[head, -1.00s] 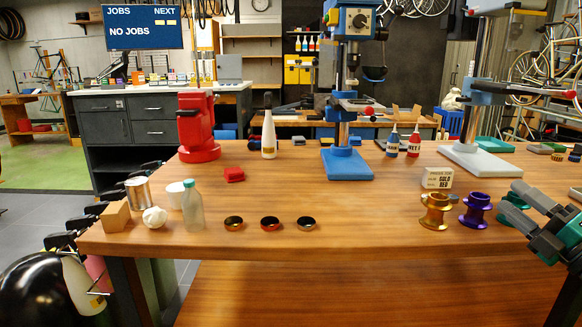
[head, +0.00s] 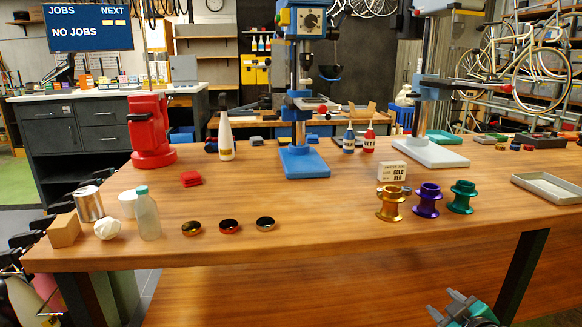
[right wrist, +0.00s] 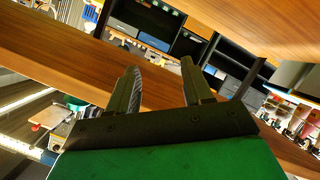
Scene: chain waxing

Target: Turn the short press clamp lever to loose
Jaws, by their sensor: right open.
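A blue drill press (head: 303,105) with a blue base stands mid-table. A dark lever with a red knob (head: 322,109) shows at its table bracket. A second press (head: 430,150), with a pale base and blue bracket, stands to its right; a longer lever with a red knob (head: 507,88) reaches right from it. I cannot tell by height which is the short press, nor read either lever's setting. My right gripper (head: 443,302) is open and empty, low in front of the table and far from both levers. Its spread fingers show in the right wrist view (right wrist: 160,70). My left gripper is out of view.
Gold (head: 390,203), purple (head: 428,200) and teal (head: 462,197) spools stand at the front right, by a small box (head: 392,170). A grey tray (head: 550,187) lies further right. Two dropper bottles (head: 359,139) stand between the presses. The central tabletop is mostly clear.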

